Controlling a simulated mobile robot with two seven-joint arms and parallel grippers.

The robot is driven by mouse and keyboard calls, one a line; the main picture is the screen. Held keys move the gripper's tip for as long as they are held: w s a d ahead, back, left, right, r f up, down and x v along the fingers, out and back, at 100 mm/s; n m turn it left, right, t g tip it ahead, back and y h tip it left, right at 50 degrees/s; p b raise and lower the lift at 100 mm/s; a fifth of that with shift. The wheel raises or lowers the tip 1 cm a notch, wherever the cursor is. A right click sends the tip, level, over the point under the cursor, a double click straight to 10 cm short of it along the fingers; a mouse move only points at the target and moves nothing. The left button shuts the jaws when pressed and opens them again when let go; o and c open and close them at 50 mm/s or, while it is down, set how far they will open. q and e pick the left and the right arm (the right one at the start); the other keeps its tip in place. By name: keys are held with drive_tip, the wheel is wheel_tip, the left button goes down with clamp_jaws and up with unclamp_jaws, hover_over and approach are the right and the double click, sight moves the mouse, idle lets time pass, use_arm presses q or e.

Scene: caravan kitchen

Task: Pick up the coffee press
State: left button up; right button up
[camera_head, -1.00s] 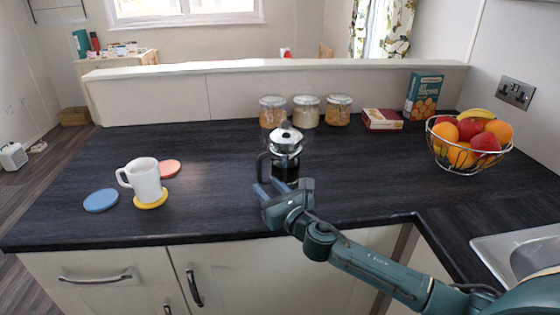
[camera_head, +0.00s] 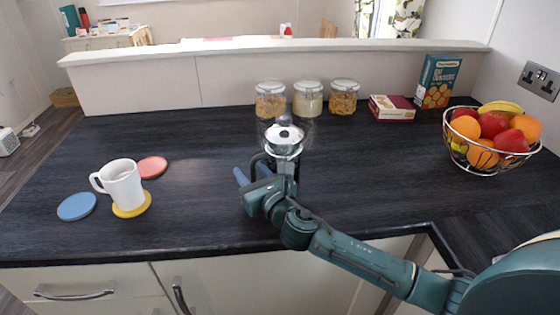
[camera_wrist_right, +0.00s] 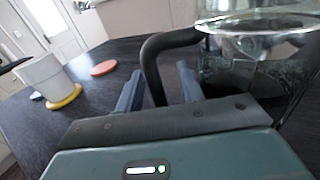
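The coffee press (camera_head: 284,142) stands upright on the dark worktop, with a glass body, a metal lid rim and a black knob. Its black handle (camera_wrist_right: 152,62) is on the left side of the glass. My right gripper (camera_head: 251,174) is in front of and beside the press, partly covering its lower body. In the right wrist view the gripper (camera_wrist_right: 158,88) is open, with the handle showing between its two fingers and the glass body to the right. Contact with the handle cannot be told. My left gripper is not in view.
A white mug (camera_head: 122,184) stands on a yellow coaster (camera_head: 132,211), near blue (camera_head: 76,206) and pink (camera_head: 152,167) coasters. Three jars (camera_head: 307,101) stand behind the press. Boxes (camera_head: 391,108) and a fruit bowl (camera_head: 489,158) are on the right.

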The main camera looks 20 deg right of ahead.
drive_tip(key=shift+w+a, duration=0.1)
drive_tip(key=shift+w, duration=0.2)
drive_tip(key=shift+s, duration=0.1)
drive_tip(key=shift+c, duration=0.6)
clamp_jaws()
idle(0.5)
drive_tip(key=shift+r, duration=0.1)
